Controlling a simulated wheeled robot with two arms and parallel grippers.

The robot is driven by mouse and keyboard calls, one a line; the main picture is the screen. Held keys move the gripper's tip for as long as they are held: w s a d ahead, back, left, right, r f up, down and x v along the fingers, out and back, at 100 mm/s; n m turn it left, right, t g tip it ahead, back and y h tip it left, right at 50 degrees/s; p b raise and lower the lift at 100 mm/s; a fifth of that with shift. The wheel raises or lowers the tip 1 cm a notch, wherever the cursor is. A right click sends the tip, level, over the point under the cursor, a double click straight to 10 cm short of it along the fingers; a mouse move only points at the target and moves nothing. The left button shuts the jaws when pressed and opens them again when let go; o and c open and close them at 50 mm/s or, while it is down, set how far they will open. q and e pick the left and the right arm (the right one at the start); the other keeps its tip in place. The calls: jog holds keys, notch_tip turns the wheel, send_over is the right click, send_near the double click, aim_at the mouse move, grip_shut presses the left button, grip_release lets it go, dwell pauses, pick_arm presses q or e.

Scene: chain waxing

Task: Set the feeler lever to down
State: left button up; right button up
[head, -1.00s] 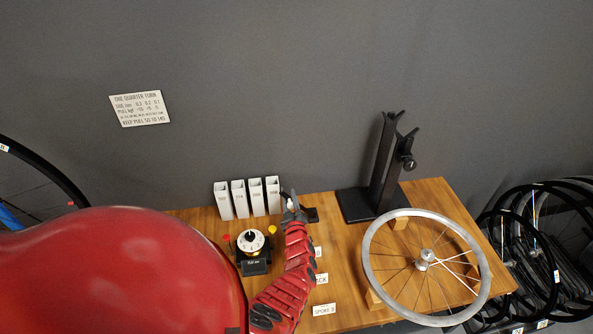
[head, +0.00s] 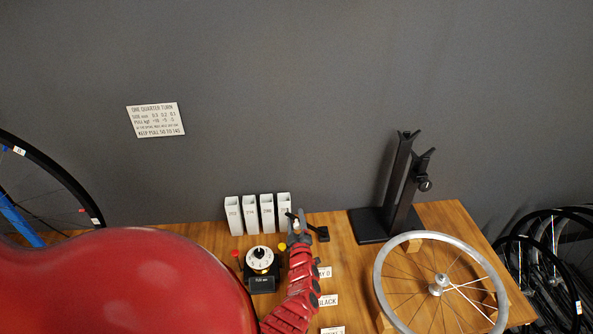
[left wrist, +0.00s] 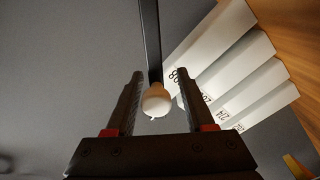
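The feeler lever appears to be the black bar with a round white knob (left wrist: 156,101) in the left wrist view. In the head view its white tip and dark bar show small at the end of my left gripper (head: 297,229), by a small black base (head: 322,234) on the bench. In the left wrist view my left gripper (left wrist: 157,100) is open, with one finger on each side of the knob and a visible gap to both. The lower part of the lever's mount is hidden by the gripper in the head view. My right gripper is not in view.
White numbered bins (head: 250,214) stand just left of the lever. A dial gauge (head: 261,262) sits left of my forearm. Labels (head: 327,300) lie on the wooden bench (head: 350,275). A black stand (head: 398,190) and a spoked wheel (head: 440,285) are to the right.

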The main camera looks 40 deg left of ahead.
pick_arm(q)
jog(key=shift+o, duration=0.3)
jog(key=shift+s+d+r, duration=0.1)
jog(key=shift+d, duration=0.05)
jog(key=p+v, duration=0.1)
jog(key=v, duration=0.5)
jog(key=shift+s+p, duration=0.1)
jog(key=shift+p, duration=0.3)
send_near(297, 228)
jog(key=shift+v, duration=1.8)
jog(key=shift+r, duration=0.15)
